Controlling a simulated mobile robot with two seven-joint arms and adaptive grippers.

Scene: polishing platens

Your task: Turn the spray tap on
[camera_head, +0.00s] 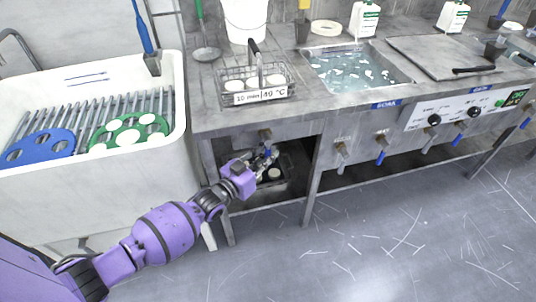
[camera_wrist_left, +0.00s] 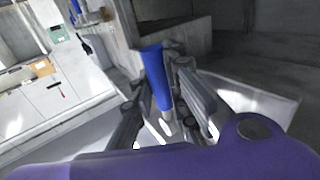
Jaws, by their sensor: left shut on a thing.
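A tap (camera_head: 265,134) with a blue lever sticks out of the bench front, below the wire basket. My left gripper (camera_head: 262,160) reaches in from the left and is shut on the blue lever, partly hiding it in the head view. In the left wrist view the blue lever (camera_wrist_left: 154,72) stands between the two fingers of the left gripper (camera_wrist_left: 164,108). No water or spray shows at this tap, and its label cannot be read. My right gripper is not in view.
A white sink (camera_head: 172,150) with a rack and blue and green discs stands left. The wire basket (camera_head: 253,90) sits on the bench above the tap. A water bath (camera_head: 345,70) and more taps (camera_head: 381,146) are to the right. A dark tray (camera_head: 290,165) lies below the bench.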

